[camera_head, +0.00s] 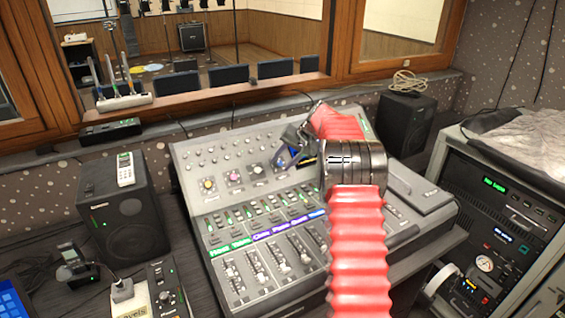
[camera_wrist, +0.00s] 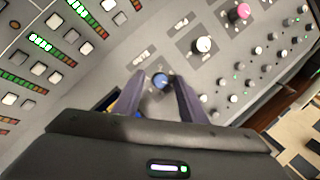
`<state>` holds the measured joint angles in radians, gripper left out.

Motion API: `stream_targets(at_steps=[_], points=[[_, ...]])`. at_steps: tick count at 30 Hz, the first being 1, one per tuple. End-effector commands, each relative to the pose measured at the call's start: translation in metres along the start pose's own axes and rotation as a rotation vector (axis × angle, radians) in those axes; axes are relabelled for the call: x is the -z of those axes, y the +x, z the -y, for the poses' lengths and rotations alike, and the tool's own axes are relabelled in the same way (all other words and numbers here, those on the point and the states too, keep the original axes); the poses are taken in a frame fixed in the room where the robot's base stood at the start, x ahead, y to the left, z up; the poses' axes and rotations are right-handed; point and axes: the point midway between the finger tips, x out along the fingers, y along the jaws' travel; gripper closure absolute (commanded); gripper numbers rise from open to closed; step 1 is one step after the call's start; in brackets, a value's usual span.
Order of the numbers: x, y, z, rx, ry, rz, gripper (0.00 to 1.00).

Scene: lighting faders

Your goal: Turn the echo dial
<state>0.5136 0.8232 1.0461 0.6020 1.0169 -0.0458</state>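A grey mixing console (camera_head: 190,160) stands on the desk. Its upper panel has a row of larger dials: a yellow dial (camera_head: 208,184), a pink dial (camera_head: 233,177) and a white dial (camera_head: 257,170). A blue dial (camera_wrist: 160,81) shows in the wrist view, past the white dial (camera_wrist: 203,45) and the pink dial (camera_wrist: 238,12). In the head view my gripper (camera_head: 287,153) largely hides that dial.
Faders (camera_head: 285,262), small knobs and lit buttons cover the console. Black speakers stand at left (camera_head: 125,208) and right (camera_head: 403,122). An equipment rack (camera_head: 505,225) is at the right. A window frame (camera_head: 200,105) runs behind. Space above the console's left side is clear.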

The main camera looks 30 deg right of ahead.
Motion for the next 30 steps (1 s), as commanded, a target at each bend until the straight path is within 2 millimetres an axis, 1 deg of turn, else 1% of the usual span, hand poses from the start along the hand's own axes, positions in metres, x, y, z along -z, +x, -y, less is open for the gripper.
stream_targets(at_steps=[5, 18, 21, 25, 30], points=[[0.001, -0.021, 0.0, 0.0, 0.0, -0.003, 0.62], [0.001, -0.097, 0.0, 0.001, 0.0, -0.004, 0.62], [0.001, -0.113, 0.0, 0.0, 0.0, -0.003, 0.62], [0.001, -0.126, -0.001, 0.0, 0.0, -0.002, 0.62], [0.0, -0.132, -0.001, 0.0, 0.0, 0.0, 0.62]])
